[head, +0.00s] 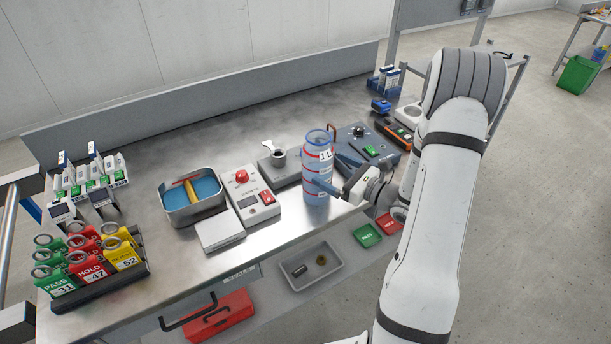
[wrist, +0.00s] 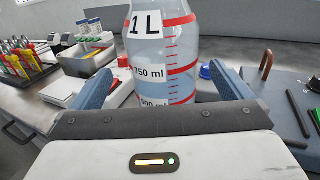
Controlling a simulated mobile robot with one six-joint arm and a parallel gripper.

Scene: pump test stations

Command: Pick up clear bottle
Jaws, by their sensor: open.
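The clear bottle (head: 317,170) stands upright on the steel bench, with red rings, a bluish lower part and a "1 L" label. In the wrist view the bottle (wrist: 163,50) fills the middle, with "750 ml" and "500 ml" marks; its top is cut off. My gripper (head: 325,188) is at the bottle from the right, low on its body. In the wrist view my gripper (wrist: 165,85) is open, one blue finger on each side of the bottle. I cannot tell whether either finger touches it.
Close around the bottle are a white box with a red button (head: 249,196), a small grey device (head: 280,163) and a blue-grey control box (head: 365,146). A tray with blue liquid (head: 165,203) and a tag rack (head: 100,288) stand left. A grey bin (head: 324,284) sits below.

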